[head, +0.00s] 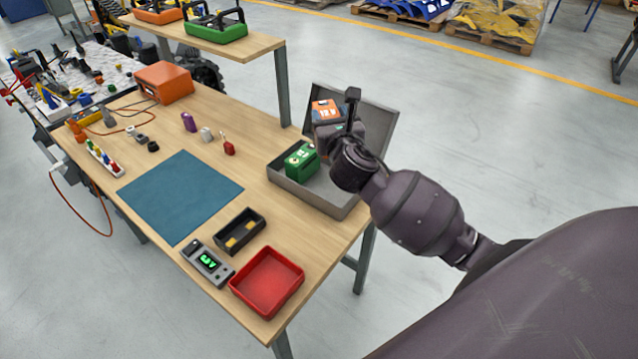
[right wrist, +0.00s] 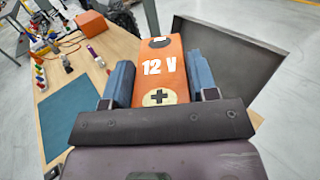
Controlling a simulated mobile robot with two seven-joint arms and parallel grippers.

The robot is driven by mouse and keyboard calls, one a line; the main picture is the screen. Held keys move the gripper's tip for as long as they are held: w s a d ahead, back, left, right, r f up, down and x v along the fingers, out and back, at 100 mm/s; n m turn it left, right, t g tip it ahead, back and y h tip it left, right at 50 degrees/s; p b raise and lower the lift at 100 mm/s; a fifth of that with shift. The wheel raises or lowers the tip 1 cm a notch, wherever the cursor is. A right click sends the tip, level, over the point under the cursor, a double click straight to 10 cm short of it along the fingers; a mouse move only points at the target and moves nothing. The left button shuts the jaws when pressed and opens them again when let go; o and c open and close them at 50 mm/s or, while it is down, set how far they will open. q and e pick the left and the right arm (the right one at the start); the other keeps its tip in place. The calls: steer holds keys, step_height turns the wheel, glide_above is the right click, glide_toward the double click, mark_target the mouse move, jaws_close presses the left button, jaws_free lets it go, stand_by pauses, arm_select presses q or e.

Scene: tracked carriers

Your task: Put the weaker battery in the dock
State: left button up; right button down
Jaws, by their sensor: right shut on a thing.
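My right gripper (head: 342,128) is shut on an orange battery (head: 326,112) and holds it over the right part of the open grey case. In the right wrist view the orange battery (right wrist: 160,72) sits between the two blue finger pads and reads "12 V", with a plus mark. A green battery (head: 301,160) stands in the grey case (head: 345,209). The black dock (head: 239,231) with yellowish contacts lies empty near the table's front. My left gripper is not in view.
A red tray (head: 267,282) stands at the near table corner. A blue mat (head: 180,196) lies bare mid-table. Small purple, white and red items stand behind it. An orange box (head: 164,83) and a raised shelf (head: 262,45) are at the back.

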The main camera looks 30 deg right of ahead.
steer(key=w+d+r+m+h, duration=0.1)
steer(key=w+d+r+h, duration=0.1)
steer(key=d, duration=0.2)
arm_select(q)
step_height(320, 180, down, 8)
steer(key=b, duration=0.6)
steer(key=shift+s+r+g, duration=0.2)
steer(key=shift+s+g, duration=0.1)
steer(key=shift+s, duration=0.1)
arm_select(e)
step_height(320, 180, down, 20)
steer(key=shift+w+g, duration=0.15)
steer(key=shift+g, duration=0.15)
arm_select(q)
steer(key=shift+b, duration=0.3)
arm_select(e)
steer(key=shift+d, duration=0.1)
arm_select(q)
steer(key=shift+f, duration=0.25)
arm_select(e)
steer(key=shift+f, duration=0.35)
steer(key=c, duration=0.7)
jaws_free()
steer(key=shift+f, duration=0.15)
steer(key=shift+o, duration=1.4)
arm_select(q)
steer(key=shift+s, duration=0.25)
